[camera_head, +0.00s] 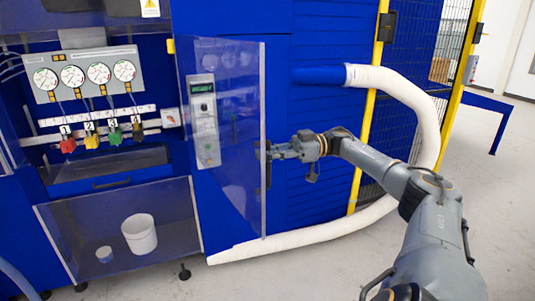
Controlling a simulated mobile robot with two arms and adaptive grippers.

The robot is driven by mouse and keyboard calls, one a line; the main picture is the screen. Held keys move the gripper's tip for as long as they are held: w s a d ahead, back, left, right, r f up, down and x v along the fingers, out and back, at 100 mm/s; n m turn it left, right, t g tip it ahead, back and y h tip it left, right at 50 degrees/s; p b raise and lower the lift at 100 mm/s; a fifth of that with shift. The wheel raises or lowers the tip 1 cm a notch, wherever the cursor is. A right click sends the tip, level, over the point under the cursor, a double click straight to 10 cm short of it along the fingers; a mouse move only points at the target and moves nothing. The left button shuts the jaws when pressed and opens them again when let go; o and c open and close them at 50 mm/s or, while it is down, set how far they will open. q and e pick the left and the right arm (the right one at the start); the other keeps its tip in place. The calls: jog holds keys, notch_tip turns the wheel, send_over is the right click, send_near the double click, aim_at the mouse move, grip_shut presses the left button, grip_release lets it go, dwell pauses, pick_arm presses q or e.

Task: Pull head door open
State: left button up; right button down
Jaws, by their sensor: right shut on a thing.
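The head door (231,130) is a clear panel with pale edges at the centre of the view. It stands swung out from the blue machine, and the control panel shows through it. My right gripper (268,152) is at the door's right edge, shut on what looks like its dark handle (265,170). The fingers and handle are small here, and the exact grip is partly hidden. My right arm reaches in from the lower right. My left gripper is not in view.
Gauges (87,74) and coloured valves (98,136) sit left of the door. A white bucket (139,234) stands behind a lower clear panel. A white hose (404,92) curves behind my right arm to the floor. Yellow-framed fencing (409,75) stands at the right. Floor is open at the front.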

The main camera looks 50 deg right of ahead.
jog(key=shift+a+f, duration=0.2)
jog(key=c, duration=1.4)
grip_release()
jog(key=shift+s+d, duration=0.1)
jog(key=shift+r, duration=0.1)
jog(key=shift+d, duration=0.15)
jog(key=shift+s+d, duration=0.2)
jog(key=shift+d, duration=0.1)
jog(key=v, duration=0.6)
jog(key=shift+s+d, duration=0.2)
jog(key=shift+d, duration=0.05)
